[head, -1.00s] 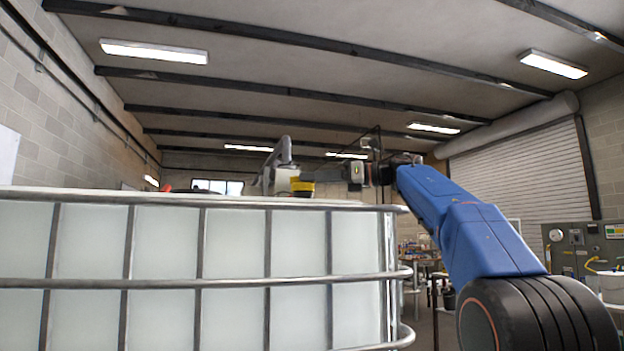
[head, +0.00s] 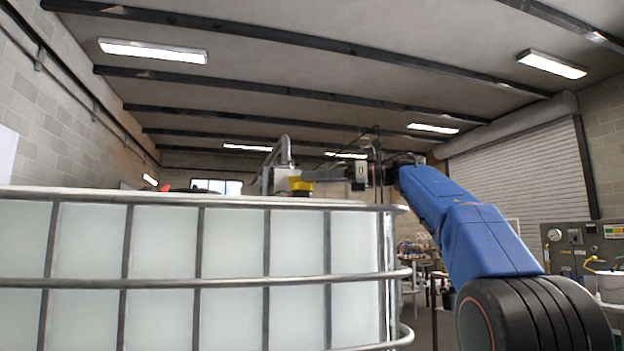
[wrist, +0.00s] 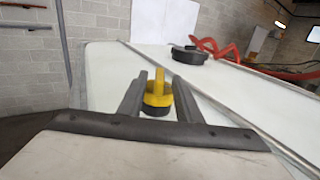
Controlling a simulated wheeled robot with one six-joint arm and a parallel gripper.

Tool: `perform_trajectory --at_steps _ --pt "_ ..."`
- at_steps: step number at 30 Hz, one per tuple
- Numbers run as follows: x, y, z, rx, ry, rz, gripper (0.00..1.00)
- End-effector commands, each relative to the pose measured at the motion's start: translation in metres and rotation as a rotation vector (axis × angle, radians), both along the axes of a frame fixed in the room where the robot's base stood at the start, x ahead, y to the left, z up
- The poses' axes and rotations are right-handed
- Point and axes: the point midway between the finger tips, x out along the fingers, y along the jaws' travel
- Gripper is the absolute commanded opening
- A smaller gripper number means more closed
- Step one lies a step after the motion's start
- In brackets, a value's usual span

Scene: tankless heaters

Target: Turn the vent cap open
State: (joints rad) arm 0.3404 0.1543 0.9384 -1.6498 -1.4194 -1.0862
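The vent cap (wrist: 157,99) is yellow, with an upright grip bar on a round body and a dark ring at its base. It stands on the white tank top in the wrist view. My gripper (wrist: 160,78) has one finger on each side of the grip bar, with a gap between the fingers. Whether either finger touches the bar is hard to tell. In the head view a yellow piece with a dark base, apparently the cap (head: 300,186), shows just above the tank's rim, beside my gripper's grey end. The gripper's fingertips are not clear there.
The caged white tank (head: 165,240) fills the left and middle of the head view. A black lid (wrist: 189,54) and a coiled red hose (wrist: 222,50) lie on the tank top. A grey control panel (head: 583,250) stands at the right.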

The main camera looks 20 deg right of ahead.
Motion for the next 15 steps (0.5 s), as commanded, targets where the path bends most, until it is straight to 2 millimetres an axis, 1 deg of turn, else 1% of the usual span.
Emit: perform_trajectory --at_steps 15 --pt "-0.043 -0.08 0.0 0.0 0.0 -0.006 0.31"
